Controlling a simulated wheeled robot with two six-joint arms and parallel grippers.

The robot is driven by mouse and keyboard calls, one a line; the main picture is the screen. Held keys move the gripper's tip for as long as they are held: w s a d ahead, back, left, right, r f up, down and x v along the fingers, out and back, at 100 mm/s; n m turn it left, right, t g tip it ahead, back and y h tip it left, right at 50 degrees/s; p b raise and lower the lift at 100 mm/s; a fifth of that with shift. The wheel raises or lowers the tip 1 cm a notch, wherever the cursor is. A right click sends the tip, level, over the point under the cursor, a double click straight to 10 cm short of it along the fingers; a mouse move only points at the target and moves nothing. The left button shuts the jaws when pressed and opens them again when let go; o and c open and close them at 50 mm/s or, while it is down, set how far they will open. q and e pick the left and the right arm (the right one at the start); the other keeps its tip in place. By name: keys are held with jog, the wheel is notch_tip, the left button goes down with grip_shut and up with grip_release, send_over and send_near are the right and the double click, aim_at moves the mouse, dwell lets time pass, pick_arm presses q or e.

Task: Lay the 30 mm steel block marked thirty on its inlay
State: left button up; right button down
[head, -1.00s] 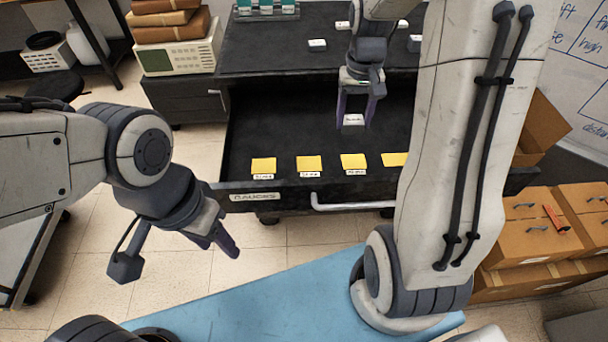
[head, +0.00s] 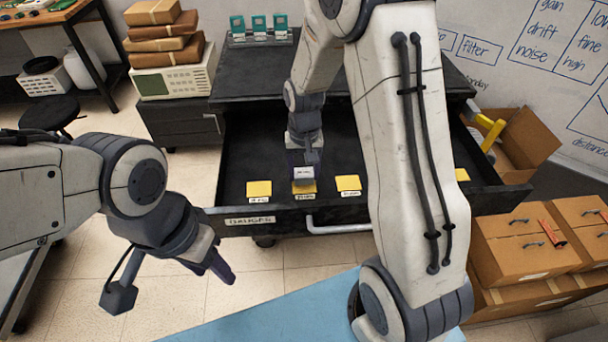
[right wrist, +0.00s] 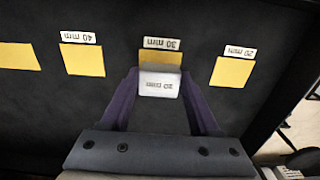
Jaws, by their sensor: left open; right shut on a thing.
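My right gripper (head: 304,166) is shut on a pale steel block (head: 304,173), which also shows in the right wrist view (right wrist: 159,84). The block's label is upside down there and its first digit is hard to read. The block overlaps the yellow inlay (right wrist: 160,57) labelled 30 mm, covering its near part; in the head view this is the second inlay from the left. I cannot tell whether block and inlay touch. My left gripper (head: 220,266) is open and empty, outside the drawer's front.
The open drawer (head: 250,220) has other yellow inlays: 20 mm (right wrist: 232,71), 40 mm (right wrist: 82,60) and one further left (right wrist: 18,56). The drawer's front wall and handle are close to my right gripper. A cardboard box (head: 530,145) stands to the right.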

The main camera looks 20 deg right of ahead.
jog(key=shift+f, duration=1.05)
jog(key=shift+f, duration=0.1)
jog(key=shift+c, duration=0.6)
grip_release()
